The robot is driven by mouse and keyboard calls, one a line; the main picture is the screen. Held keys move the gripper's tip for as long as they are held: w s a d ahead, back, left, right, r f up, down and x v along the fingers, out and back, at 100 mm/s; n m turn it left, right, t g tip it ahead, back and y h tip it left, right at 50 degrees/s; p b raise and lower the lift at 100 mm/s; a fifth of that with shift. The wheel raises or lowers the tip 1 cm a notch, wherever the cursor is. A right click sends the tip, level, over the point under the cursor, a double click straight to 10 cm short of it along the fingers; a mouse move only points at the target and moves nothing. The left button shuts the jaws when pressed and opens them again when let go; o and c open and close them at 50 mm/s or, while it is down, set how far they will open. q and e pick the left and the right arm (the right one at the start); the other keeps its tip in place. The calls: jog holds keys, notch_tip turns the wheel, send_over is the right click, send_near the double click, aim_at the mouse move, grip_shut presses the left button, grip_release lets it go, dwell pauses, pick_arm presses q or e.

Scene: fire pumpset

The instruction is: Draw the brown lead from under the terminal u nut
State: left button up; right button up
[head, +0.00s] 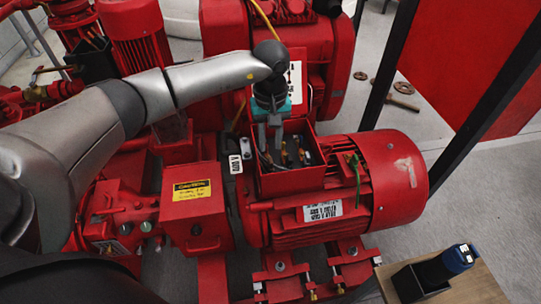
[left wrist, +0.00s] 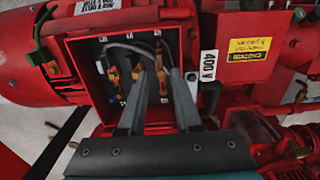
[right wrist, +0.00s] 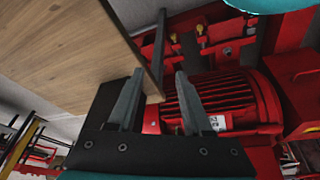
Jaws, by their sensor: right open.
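The open red terminal box (head: 312,178) sits on top of the red motor (head: 385,180). In the left wrist view the terminal box (left wrist: 78,62) holds several brass and orange terminals (left wrist: 112,80) and grey leads (left wrist: 122,50). Which lead is the brown one, and which terminal is u, I cannot tell. My left gripper (head: 270,150) points down into the box; its fingers (left wrist: 157,74) are apart, with a terminal showing between their tips. Contact with a lead is not clear. My right gripper (right wrist: 160,76) is open and empty, beside a wooden board.
A wooden table (right wrist: 65,50) edge lies close to my right gripper; it holds a dark holder with a blue-topped tool (head: 458,258). A red box with a yellow caution label (head: 192,190) stands left of the motor. Black frame posts (head: 390,65) rise behind.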

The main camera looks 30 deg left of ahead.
aim_at(271, 160)
pick_arm(q)
jog(key=shift+f+b, duration=1.1)
jog(key=shift+f, duration=0.6)
jog(key=shift+f+b, duration=0.35)
jog(key=shift+f, duration=0.1)
jog(key=shift+f+b, duration=0.4)
jog(key=shift+f, duration=0.15)
pick_arm(e)
notch_tip(271, 160, up, 5)
jog(key=w+a+t+y, duration=0.1)
jog(key=w+a+t, duration=0.1)
jog(key=shift+w+a+t, duration=0.2)
jog(key=shift+t, duration=0.2)
jog(key=shift+r, duration=0.1)
pick_arm(q)
jog(key=shift+c, duration=0.3)
grip_shut()
